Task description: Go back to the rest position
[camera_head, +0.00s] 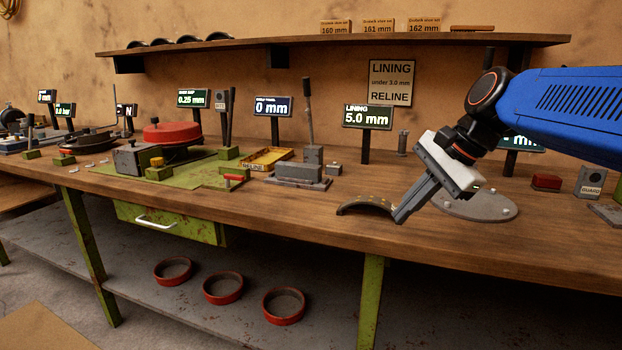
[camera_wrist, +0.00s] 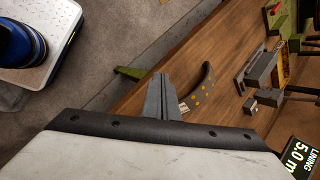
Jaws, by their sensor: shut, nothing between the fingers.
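My gripper (camera_head: 400,217) hangs over the front part of the workbench (camera_head: 310,224), its fingers pointing down and to the left in the head view. The fingers are together with nothing between them. They also show in the wrist view (camera_wrist: 158,80). A curved dark brake shoe with yellowish dots on its lining (camera_head: 367,205) lies on the bench just left of the fingertips. It also shows in the wrist view (camera_wrist: 201,90), right beside the fingers. I cannot tell whether the fingertips touch it.
The lining display (camera_head: 368,116) reads 5.0 mm. A lever tool (camera_head: 298,177), a yellow tray (camera_head: 267,158) and a red drum (camera_head: 172,133) stand farther left. Red rings (camera_head: 222,288) lie on the lower shelf. The space above the front edge is clear.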

